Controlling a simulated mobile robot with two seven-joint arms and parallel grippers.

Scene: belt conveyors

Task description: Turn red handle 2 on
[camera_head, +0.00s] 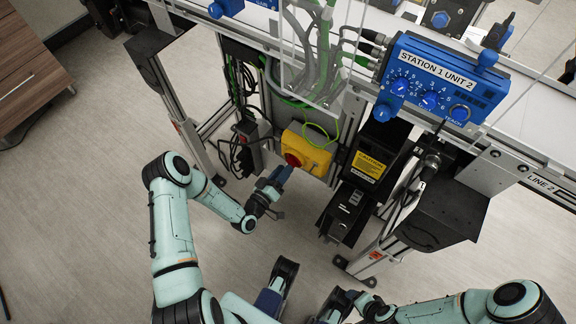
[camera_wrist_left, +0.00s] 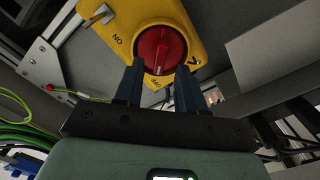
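The red handle (camera_head: 293,160) is a round rotary knob on a yellow switch box (camera_head: 312,155) below the conveyor. In the left wrist view the red handle (camera_wrist_left: 160,48) fills the centre of the yellow plate (camera_wrist_left: 185,14). Its raised grip runs roughly up and down the picture. An "ON" label is to its left, and another label below it is partly hidden. My left gripper (camera_head: 277,179) is just in front of the handle. Its two dark fingers (camera_wrist_left: 157,72) are apart at the handle's lower edge; contact is unclear. My right gripper (camera_head: 338,302) is low, away from the box.
A blue "STATION 1 UNIT 2" panel (camera_head: 430,82) is mounted above right. A black box with a yellow caution label (camera_head: 369,166) stands right of the switch box. Cables (camera_head: 245,80) and frame legs (camera_head: 180,110) are to the left.

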